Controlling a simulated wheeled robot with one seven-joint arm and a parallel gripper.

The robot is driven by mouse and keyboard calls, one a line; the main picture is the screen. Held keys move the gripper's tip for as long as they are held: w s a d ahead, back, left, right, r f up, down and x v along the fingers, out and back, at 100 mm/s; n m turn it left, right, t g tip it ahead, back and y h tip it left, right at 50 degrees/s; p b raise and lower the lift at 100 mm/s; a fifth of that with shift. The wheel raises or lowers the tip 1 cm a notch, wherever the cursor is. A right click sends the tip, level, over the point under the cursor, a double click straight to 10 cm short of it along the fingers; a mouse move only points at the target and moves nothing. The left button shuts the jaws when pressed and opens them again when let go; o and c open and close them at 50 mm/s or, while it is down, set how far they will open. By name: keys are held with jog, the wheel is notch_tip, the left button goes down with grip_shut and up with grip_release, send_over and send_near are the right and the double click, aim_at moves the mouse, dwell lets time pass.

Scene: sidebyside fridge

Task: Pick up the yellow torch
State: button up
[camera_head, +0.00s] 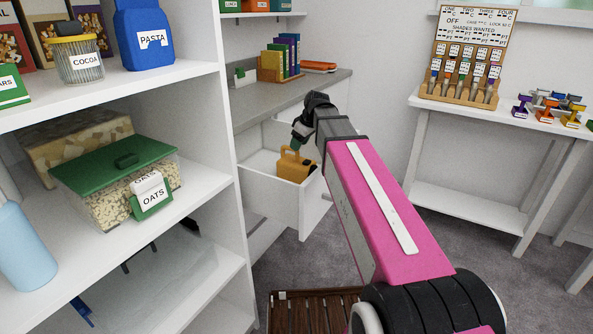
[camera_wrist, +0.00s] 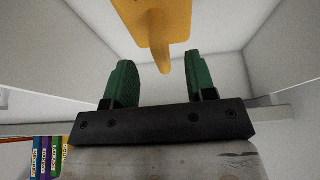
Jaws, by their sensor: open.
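The yellow torch (camera_head: 294,166) sits in an open white drawer in the head view, with its handle on top. In the wrist view the torch (camera_wrist: 158,22) is at the top centre, and a narrow part of it points down toward the gap between my fingers. My gripper (camera_head: 298,142) is just above the torch, reaching into the drawer. In the wrist view my gripper (camera_wrist: 158,64) has its two green fingers apart, with nothing held. Whether a finger touches the torch cannot be told. My wrist hides part of the drawer's back.
The white drawer (camera_head: 268,195) has walls close around the torch. A grey counter (camera_head: 262,110) with books (camera_head: 280,60) is above it. White shelves with an oats box (camera_head: 118,180) stand at left. A side table (camera_head: 470,197) is at right. A slatted wooden item (camera_head: 310,312) lies below.

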aim_at(296, 164)
jog(key=shift+x, duration=2.95)
grip_shut()
